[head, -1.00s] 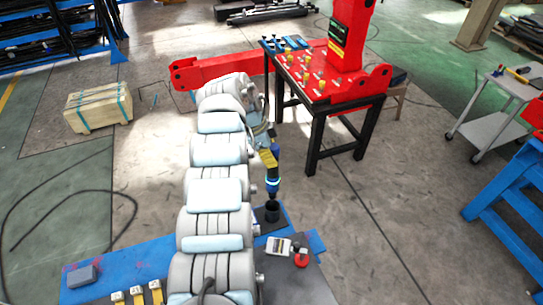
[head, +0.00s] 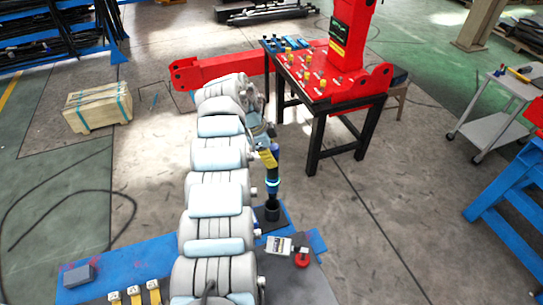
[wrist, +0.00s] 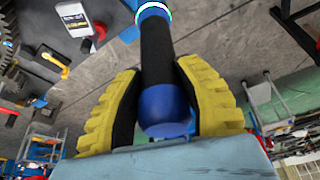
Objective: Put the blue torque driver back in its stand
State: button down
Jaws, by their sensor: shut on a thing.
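The blue torque driver (head: 272,184) has a black body, a blue end cap and a glowing blue ring. It stands about upright in the head view. My gripper (head: 268,158) is shut on its upper part. In the wrist view the yellow pads of my gripper (wrist: 166,100) lie on both sides of the driver (wrist: 163,60), with its blue cap near the camera. The driver's lower end meets the dark cup-shaped stand (head: 272,213) in the head view. I cannot tell how deep it sits in it. The stand is not seen in the wrist view.
The stand is on a blue bench (head: 130,264). A pale box-shaped device (head: 279,245) and a red item (head: 302,257) are close in front of it. A grey block (head: 79,275) lies at the left. A red crane stand (head: 345,70) with a table is behind.

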jog(key=shift+f+b, duration=1.3)
jog(key=shift+f, duration=0.65)
jog(key=shift+w+b, duration=0.1)
jog(key=shift+b, duration=0.65)
jog(key=shift+f, duration=0.15)
